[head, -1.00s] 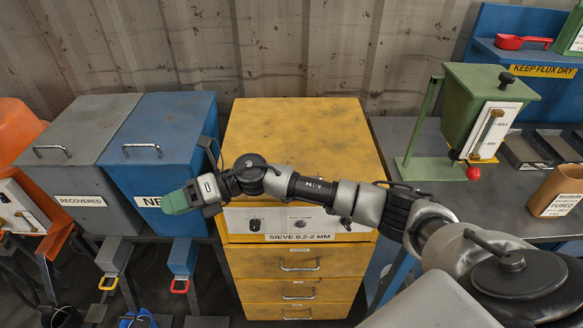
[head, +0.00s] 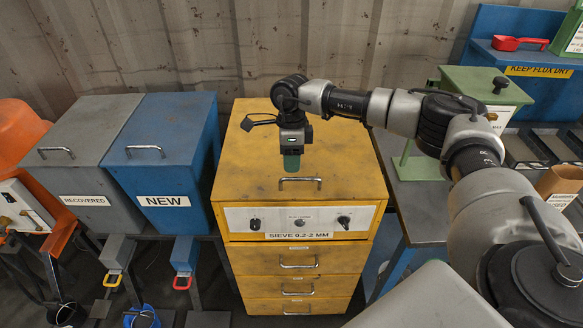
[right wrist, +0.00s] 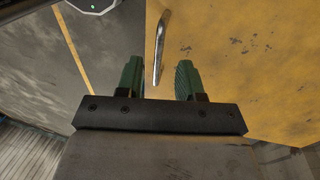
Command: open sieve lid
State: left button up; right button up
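The yellow sieve box (head: 290,252), labelled "SIEVE 0.2-2 MM", stands in the middle with its yellow lid (head: 245,150) shut. A metal bar handle (head: 300,182) sits near the lid's front edge. My right gripper (head: 291,165) points down above the lid, just behind the handle in the head view. In the right wrist view its green fingers (right wrist: 158,78) are apart and empty. The handle (right wrist: 158,45) shows there beyond the fingertips, lined up with the gap between them. It does not look gripped. My left gripper is not in view.
A grey "RECOVERED" bin (head: 75,165) and a blue "NEW" bin (head: 165,160) stand left of the sieve. A grey bench with a green hopper (head: 470,85) is at right. Knobs (head: 344,221) line the sieve's front panel. A corrugated wall is behind.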

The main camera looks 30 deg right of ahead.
jog(key=shift+s+a+f+p, duration=0.15)
jog(key=shift+s+f+p, duration=0.05)
jog(key=shift+f, duration=0.75)
jog(key=shift+s+a+f+p, duration=0.1)
jog(key=shift+s+f+p, duration=0.05)
jog(key=shift+f, duration=0.8)
grip_shut()
